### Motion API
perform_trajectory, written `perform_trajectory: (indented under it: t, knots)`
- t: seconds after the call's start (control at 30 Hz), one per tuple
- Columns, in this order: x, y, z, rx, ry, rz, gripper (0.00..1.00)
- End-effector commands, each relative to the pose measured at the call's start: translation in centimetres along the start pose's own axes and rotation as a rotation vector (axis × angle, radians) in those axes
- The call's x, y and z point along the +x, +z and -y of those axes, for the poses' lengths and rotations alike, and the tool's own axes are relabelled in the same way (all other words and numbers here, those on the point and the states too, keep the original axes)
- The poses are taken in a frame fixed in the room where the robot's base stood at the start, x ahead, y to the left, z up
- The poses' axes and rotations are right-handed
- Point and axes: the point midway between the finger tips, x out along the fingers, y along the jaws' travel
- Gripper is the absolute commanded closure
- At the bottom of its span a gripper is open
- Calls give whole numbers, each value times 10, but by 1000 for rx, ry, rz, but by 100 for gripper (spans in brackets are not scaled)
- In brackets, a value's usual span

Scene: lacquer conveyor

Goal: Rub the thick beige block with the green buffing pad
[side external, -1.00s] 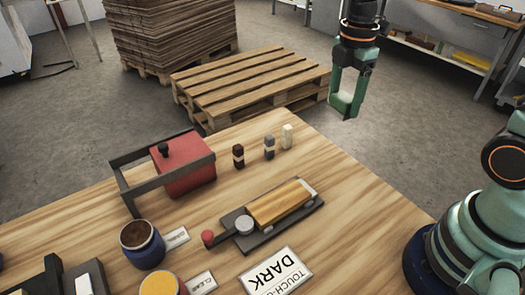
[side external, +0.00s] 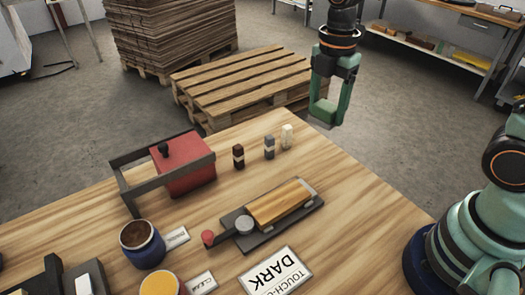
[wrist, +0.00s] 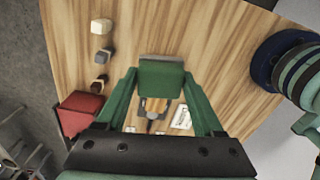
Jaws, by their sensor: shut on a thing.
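My gripper (side external: 328,104) is shut on the green buffing pad (wrist: 161,80), which sits between its fingertips. In the side view my gripper hangs beyond the table's far right edge, with the pad (side external: 322,110) low between the fingers. The beige wooden block (side external: 280,203) lies on a dark holder (side external: 257,242) on the table. My gripper is above and beyond the block, well apart from it. In the wrist view the block (wrist: 153,105) shows below the pad, which may hide part of it.
A dark brown stick (side external: 238,157), a grey stick (side external: 269,147) and a cream stick (side external: 287,136) stand on the table's far side. A red box (side external: 188,172) in a dark frame is left. A blue jar (side external: 143,245) and a label card (side external: 274,273) are nearer.

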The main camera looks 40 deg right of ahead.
Motion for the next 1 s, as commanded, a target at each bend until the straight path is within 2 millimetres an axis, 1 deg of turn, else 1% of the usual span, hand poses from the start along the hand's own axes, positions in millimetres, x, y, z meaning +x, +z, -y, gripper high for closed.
perform_trajectory:
  t: [0.03,0.2,0.3,0.4,0.5,0.67,1.0]
  knots:
    - [10,-20,-1,-87,-5,0,75]
    - [36,-74,2,-338,-4,0,75]
    - [48,-96,6,-448,-3,0,75]
    - [55,-111,10,-519,-2,0,75]
    - [60,-117,11,-551,0,0,75]
    - [67,-118,12,-556,-2,0,75]
    - [96,-118,12,-553,-3,0,75]
